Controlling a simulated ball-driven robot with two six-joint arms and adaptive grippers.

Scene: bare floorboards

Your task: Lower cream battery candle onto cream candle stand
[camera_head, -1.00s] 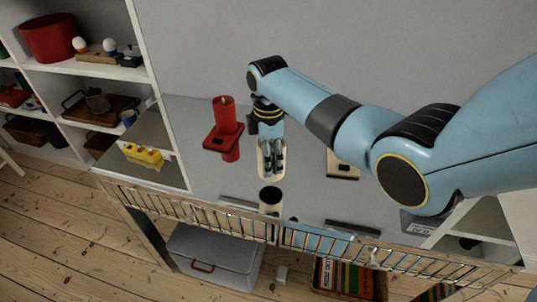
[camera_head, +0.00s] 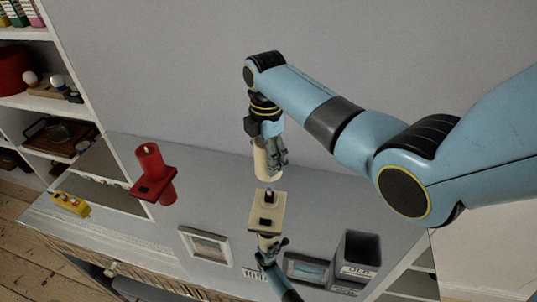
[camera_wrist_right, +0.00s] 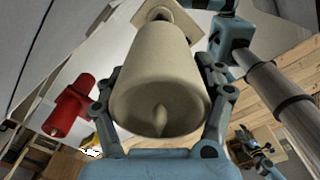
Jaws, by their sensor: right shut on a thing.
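The cream battery candle (camera_head: 261,160) is held in my right gripper (camera_head: 272,152), which is shut on it. In the right wrist view the candle (camera_wrist_right: 160,85) fills the middle, its flame tip towards the camera. The cream candle stand (camera_head: 262,222) is just below the candle in the head view, its square plate carrying a small dark peg. A small gap shows between candle and stand in the head view; part of the plate (camera_wrist_right: 150,14) shows behind the candle in the wrist view. My left gripper (camera_head: 270,252) is low, near the stand's lower part; its jaw state is unclear.
A red candle on a red stand (camera_head: 152,186) is to the left. A framed panel (camera_head: 205,244), a blue-grey framed item (camera_head: 306,269) and a dark open box (camera_head: 359,258) are around the cream stand. Shelves are at the left; a grey wall is behind.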

